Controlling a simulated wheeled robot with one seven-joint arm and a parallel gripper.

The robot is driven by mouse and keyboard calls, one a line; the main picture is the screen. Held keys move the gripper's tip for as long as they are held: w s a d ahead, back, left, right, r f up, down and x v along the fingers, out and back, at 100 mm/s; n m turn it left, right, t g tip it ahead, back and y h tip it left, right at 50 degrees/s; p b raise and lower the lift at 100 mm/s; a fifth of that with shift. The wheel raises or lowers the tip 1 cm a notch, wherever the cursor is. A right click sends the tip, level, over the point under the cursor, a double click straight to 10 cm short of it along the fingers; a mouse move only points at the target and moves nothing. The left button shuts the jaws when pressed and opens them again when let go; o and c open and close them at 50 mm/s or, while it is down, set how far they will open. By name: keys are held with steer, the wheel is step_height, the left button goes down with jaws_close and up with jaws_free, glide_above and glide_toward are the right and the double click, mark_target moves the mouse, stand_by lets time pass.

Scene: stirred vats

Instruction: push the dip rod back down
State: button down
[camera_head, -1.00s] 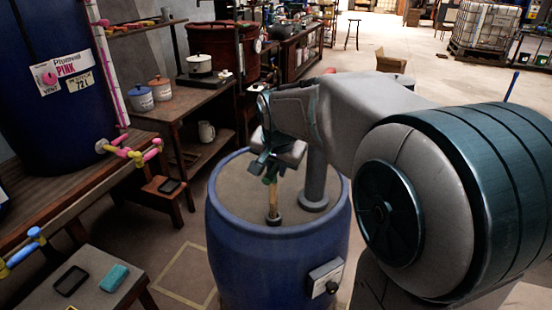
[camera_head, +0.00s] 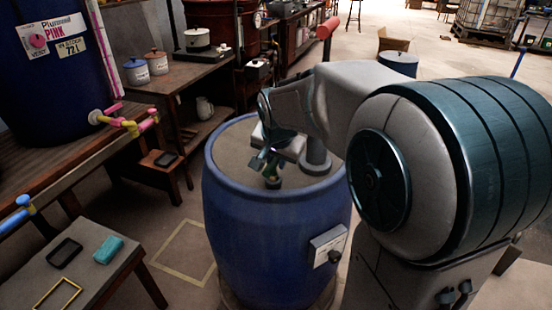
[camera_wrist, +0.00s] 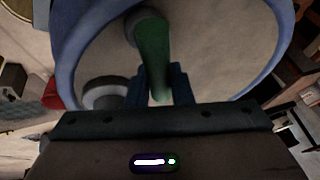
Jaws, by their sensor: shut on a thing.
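The dip rod's green grip (camera_head: 270,172) sits low over the top of the blue vat (camera_head: 265,235), close above a dark collar (camera_head: 273,184). No pale shaft shows between grip and collar now. In the wrist view the green grip (camera_wrist: 153,58) runs between the two dark fingers. My gripper (camera_head: 264,163) is shut on the grip, with its fingers (camera_wrist: 161,88) on either side. My gripper hides part of the grip in the head view. The rod inside the vat is hidden.
A grey post (camera_head: 316,157) rises from the vat top beside my gripper. A control box (camera_head: 328,246) juts from the vat's front. A low table (camera_head: 75,280) with a teal block (camera_head: 108,249) stands at left. A small stool (camera_head: 166,170) stands behind the vat's left side.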

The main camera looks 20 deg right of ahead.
steer(key=c, duration=1.3)
jaws_free()
steer(key=shift+f, duration=0.4)
steer(key=shift+r, duration=0.15)
steer(key=shift+s+r, duration=0.1)
steer(key=shift+r, duration=0.15)
steer(key=p+v, duration=0.2)
steer(key=v, duration=1.1)
steer(key=shift+r+p, duration=0.2)
steer(key=shift+p, duration=0.2)
